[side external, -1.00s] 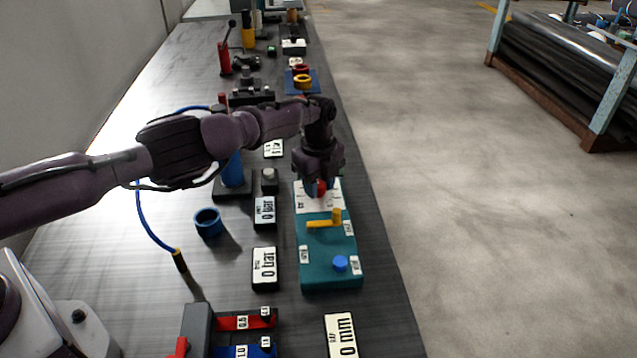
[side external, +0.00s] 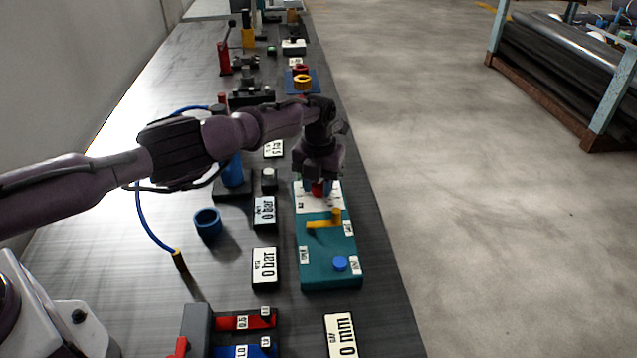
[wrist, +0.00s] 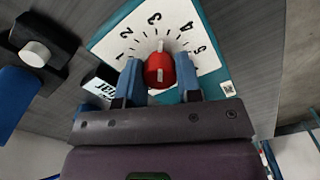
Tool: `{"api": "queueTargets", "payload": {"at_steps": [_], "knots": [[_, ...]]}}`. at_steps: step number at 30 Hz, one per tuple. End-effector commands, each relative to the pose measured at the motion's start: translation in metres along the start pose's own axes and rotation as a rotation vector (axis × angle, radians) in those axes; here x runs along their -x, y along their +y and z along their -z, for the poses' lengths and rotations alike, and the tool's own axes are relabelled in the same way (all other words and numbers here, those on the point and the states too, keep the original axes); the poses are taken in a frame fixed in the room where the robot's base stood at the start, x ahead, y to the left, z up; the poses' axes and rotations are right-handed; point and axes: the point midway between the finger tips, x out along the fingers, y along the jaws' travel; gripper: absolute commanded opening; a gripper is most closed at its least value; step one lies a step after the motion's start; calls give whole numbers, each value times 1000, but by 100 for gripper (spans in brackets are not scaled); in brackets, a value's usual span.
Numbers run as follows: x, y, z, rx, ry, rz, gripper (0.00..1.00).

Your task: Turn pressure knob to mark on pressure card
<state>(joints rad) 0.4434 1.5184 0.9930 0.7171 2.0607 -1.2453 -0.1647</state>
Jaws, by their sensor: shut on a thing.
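The red pressure knob (wrist: 160,70) stands on the white pressure card (wrist: 107,47), which has a dial numbered 1 to 5. A pale stripe on the knob's top and a pale pointer beyond it face the scale between 3 and 4. In the side view the knob (side external: 318,189) is partly hidden under my gripper. My gripper (wrist: 160,80) points down with its blue fingers on either side of the knob, shut on it. The card (side external: 318,205) lies at the far end of the teal panel (side external: 325,255). I cannot make out a separate target mark.
The bench edge runs close along the panel's right.

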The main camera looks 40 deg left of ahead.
Motion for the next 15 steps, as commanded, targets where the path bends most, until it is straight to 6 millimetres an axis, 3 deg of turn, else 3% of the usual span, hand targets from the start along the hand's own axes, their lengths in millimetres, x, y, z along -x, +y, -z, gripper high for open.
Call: {"api": "queueTargets", "payload": {"at_steps": [15], "knots": [[2, -1, 0, -490, 3, 2, 9]]}}
